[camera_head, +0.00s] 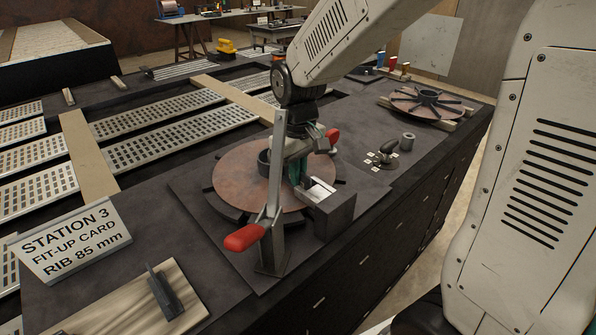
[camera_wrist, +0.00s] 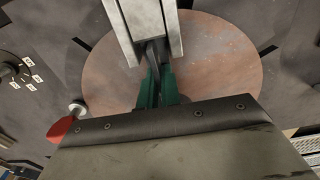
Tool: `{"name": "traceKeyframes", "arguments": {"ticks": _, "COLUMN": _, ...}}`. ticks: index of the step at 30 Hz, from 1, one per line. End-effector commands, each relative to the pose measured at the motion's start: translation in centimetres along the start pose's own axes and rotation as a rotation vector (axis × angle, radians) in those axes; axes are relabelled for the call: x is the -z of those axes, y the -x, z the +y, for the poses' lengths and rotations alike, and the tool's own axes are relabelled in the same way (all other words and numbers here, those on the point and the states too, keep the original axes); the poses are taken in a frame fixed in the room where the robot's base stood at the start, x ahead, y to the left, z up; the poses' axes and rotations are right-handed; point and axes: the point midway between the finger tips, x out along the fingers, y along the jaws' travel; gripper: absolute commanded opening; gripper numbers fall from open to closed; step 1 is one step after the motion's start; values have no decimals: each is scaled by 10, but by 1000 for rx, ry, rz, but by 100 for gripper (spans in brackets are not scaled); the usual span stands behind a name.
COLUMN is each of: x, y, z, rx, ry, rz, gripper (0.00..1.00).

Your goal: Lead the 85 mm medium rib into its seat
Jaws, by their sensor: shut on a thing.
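My gripper (camera_wrist: 156,88) has green fingers shut on a dark, thin rib (camera_wrist: 153,54). In the wrist view the rib runs up to the gap between two pale walls of a steel guide block (camera_wrist: 172,28). How deep it sits there is hidden. In the head view my gripper (camera_head: 301,172) is low over the right part of a brown disc (camera_head: 232,175), between the dark hub ring (camera_head: 264,163) and the guide block (camera_head: 332,212). The held rib is mostly hidden there by the clamp and fingers.
The station card (camera_head: 70,240) stands left. A finished reel (camera_head: 427,102) and small parts (camera_head: 381,160) are right.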

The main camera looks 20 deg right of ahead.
Motion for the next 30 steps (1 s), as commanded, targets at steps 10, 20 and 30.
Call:
{"name": "traceKeyframes", "arguments": {"ticks": 10, "x": 0, "y": 0, "z": 0, "rx": 0, "ry": 0, "rz": 0, "gripper": 20}}
{"name": "traceKeyframes", "arguments": {"ticks": 20, "x": 0, "y": 1, "z": 0, "rx": 0, "ry": 0, "rz": 0, "gripper": 20}}
{"name": "traceKeyframes", "arguments": {"ticks": 30, "x": 0, "y": 11, "z": 0, "rx": 0, "ry": 0, "rz": 0, "gripper": 20}}
